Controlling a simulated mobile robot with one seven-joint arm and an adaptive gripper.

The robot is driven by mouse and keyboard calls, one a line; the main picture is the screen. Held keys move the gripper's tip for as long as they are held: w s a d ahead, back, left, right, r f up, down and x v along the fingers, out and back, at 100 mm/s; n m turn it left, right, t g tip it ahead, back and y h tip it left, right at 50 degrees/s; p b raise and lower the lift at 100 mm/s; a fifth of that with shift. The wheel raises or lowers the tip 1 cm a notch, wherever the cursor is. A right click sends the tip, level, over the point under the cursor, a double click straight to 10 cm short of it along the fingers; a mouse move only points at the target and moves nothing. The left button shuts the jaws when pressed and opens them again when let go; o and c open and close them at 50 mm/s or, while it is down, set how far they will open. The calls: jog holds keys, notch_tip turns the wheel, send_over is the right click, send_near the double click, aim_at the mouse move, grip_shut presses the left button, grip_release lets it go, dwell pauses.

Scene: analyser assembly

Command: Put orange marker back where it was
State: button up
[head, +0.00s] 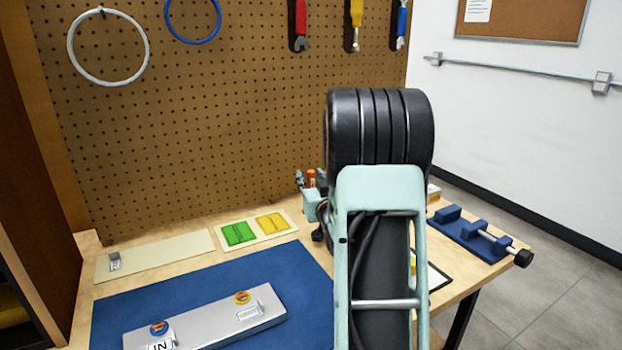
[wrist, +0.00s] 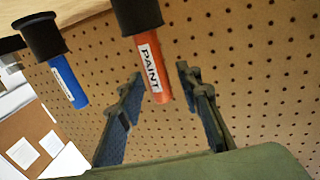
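The orange marker (wrist: 152,70) shows in the wrist view, labelled PAINT, with a wide black piece at its upper end in the picture. Its free end lies between the fingertips of my gripper (wrist: 160,82). The fingers are apart, with a narrow gap on each side of the marker. In the head view a small orange piece (head: 310,178) shows just left of my arm, which hides most of that corner and my fingers.
A blue marker (wrist: 68,80) with a similar black end stands beside the orange one. The pegboard (wrist: 250,80) is behind. A blue mat (head: 200,286) bears a grey block (head: 205,325). A green-and-yellow card (head: 257,242) and blue fixture (head: 470,236) lie on the table.

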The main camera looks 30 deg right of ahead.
jog(key=shift+r, duration=0.15)
jog(key=shift+s+r+p, duration=0.1)
jog(key=shift+r+p, duration=0.05)
jog(key=shift+p, duration=0.2)
jog(key=v, duration=1.2)
jog(key=shift+p, duration=0.45)
jog(key=shift+w, duration=0.2)
